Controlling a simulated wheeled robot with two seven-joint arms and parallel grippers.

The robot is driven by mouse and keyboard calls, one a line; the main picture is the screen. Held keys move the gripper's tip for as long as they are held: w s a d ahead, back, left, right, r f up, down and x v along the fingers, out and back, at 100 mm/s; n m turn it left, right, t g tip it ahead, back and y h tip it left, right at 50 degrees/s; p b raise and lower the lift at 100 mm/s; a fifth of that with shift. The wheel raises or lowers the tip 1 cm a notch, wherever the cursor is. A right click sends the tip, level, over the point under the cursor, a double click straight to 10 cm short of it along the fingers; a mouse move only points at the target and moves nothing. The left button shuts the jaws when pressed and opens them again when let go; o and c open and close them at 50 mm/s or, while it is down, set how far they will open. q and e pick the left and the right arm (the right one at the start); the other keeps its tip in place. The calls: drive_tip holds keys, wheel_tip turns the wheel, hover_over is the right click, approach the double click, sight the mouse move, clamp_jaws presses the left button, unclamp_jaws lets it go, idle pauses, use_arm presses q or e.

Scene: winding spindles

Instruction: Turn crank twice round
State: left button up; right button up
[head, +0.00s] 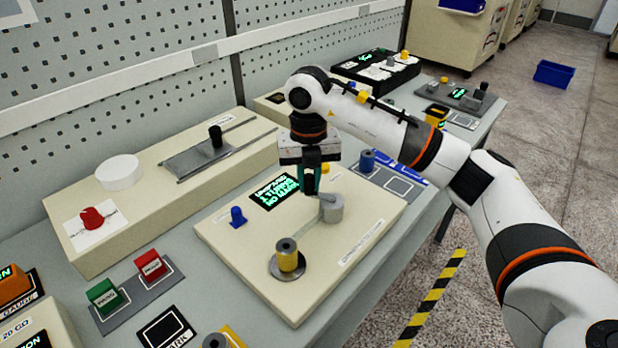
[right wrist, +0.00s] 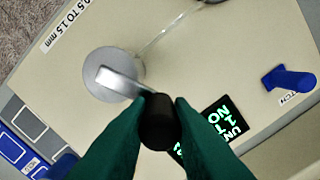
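The crank has a round grey hub (head: 331,210) on the cream winding board (head: 240,262), with a short metal arm and an upright black knob. In the right wrist view, the hub (right wrist: 108,72) is at upper left and the arm runs from it to the black knob (right wrist: 159,122). My right gripper (head: 310,186) comes down from above, its green fingers on both sides of the knob. In the right wrist view, the fingers (right wrist: 159,125) press against it. A pale strand runs from the hub to the yellow spool (head: 288,260). My left gripper is not in view.
A lit green-text display (head: 275,192) and a blue lever (head: 237,216) are on the board beside the crank. A blue spool (head: 367,160) stands behind. A long cream unit with a red knob (head: 92,218) is at left.

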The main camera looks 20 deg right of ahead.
drive_tip(key=o, duration=0.5)
drive_tip(key=shift+c, duration=0.2)
drive_tip(key=shift+r, duration=0.1)
wheel_tip(320, 180, up, 12)
